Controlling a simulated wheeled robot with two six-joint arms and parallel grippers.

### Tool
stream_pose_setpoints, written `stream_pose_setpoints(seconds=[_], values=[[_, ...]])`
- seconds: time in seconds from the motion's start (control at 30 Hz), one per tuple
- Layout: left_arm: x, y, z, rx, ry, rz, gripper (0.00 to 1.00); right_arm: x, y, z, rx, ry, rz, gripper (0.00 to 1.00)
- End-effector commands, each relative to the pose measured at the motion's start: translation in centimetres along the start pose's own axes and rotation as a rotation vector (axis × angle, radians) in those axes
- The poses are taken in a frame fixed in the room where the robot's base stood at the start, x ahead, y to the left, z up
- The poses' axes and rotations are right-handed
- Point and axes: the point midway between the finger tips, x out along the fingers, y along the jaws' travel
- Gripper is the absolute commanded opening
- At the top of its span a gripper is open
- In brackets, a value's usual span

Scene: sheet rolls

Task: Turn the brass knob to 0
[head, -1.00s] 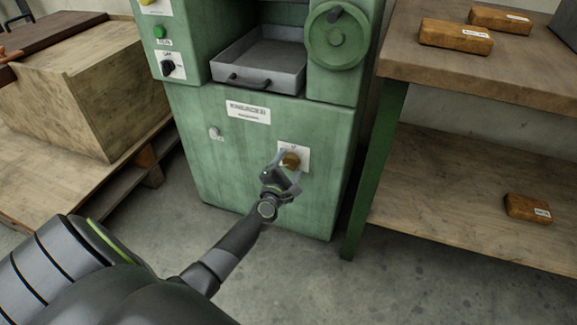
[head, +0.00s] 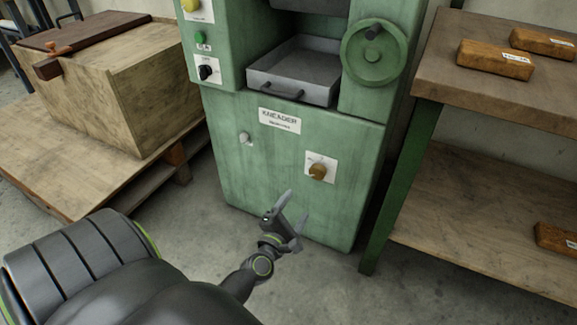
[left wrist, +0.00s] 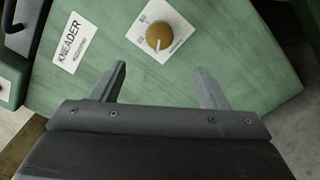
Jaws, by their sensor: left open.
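The brass knob (head: 318,172) sits on a white plate (head: 321,165) low on the front of the green kneader (head: 240,190). The knob also shows in the left wrist view (left wrist: 159,36), with a pale pointer line toward its lower edge; the marks on the plate are too small to read. My left gripper (head: 295,212) is open and empty, below and to the left of the knob, apart from it. In the left wrist view its two fingers (left wrist: 162,82) stand wide apart, short of the knob. My right gripper is not in view.
A green handwheel (head: 373,54), a grey tray (head: 293,72) and a black switch (head: 208,72) are higher on the kneader. A wooden bench (head: 460,85) stands right; a wooden crate (head: 110,90) stands left.

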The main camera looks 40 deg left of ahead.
Motion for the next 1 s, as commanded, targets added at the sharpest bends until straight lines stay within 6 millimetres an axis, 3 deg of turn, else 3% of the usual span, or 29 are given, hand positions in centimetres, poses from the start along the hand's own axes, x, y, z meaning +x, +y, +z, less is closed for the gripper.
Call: stream_pose_setpoints(seconds=[0.1,0.3,0.87,1.0], values=[[-1.8,-0.2,-0.1,-0.002,0.001,0.0,0.68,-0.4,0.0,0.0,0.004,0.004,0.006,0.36],[-3.2,0.0,0.0,0.0,0.0,0.001,0.68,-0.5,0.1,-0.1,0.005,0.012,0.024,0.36],[-3.3,0.0,0.0,0.0,0.0,0.001,0.68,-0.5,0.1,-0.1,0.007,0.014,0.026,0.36],[-3.3,0.9,0.6,0.049,-0.009,0.033,0.68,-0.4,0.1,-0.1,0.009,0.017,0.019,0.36]])
